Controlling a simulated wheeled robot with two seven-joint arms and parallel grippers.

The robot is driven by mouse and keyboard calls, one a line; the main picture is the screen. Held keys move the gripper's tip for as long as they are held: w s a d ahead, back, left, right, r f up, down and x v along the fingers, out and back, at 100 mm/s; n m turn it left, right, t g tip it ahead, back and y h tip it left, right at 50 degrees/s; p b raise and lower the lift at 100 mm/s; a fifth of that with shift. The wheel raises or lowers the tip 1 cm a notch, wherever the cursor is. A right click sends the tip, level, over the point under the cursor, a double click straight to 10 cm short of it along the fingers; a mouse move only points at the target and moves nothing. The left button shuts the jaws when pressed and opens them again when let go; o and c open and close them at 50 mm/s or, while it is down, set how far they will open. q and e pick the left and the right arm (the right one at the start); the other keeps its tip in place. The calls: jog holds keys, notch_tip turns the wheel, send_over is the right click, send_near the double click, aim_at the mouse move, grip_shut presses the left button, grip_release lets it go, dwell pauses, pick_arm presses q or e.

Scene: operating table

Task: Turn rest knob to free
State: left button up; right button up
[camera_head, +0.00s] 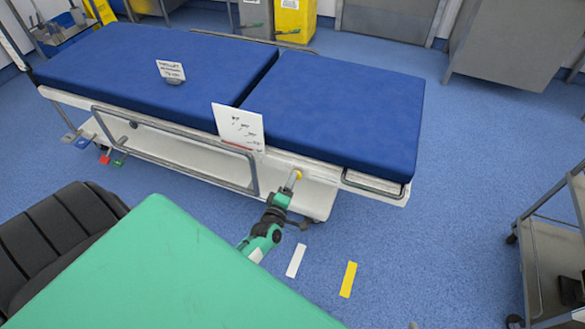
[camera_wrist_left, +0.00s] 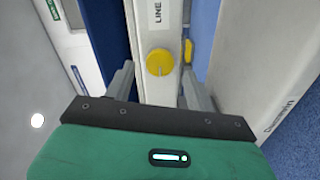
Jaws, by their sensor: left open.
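A round yellow knob (camera_wrist_left: 160,62) sits on a pale rail with a "LINE" label above it in the left wrist view. It also shows small at the side of the operating table (camera_head: 340,115) in the head view, as a yellow spot (camera_head: 299,174). My left gripper (camera_head: 293,181) reaches up to the table's near side at this knob. In the wrist view the two grey fingers (camera_wrist_left: 158,76) stand apart, one on each side of the knob. I cannot tell whether they touch it. My right gripper is out of view.
A second yellow piece (camera_wrist_left: 188,50) lies right of the knob. A white card (camera_head: 238,127) stands at the near table edge, beside a side rail (camera_head: 170,150). A metal cart (camera_head: 550,255) stands at the right. Blue floor (camera_head: 400,250) is open between.

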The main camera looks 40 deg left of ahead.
pick_arm(q)
jog(key=p+v, duration=0.1)
jog(key=v, duration=1)
jog(key=shift+s, duration=0.35)
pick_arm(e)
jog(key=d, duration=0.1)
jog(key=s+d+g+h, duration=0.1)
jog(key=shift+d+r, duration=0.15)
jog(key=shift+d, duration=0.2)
pick_arm(q)
jog(key=shift+d, duration=0.1)
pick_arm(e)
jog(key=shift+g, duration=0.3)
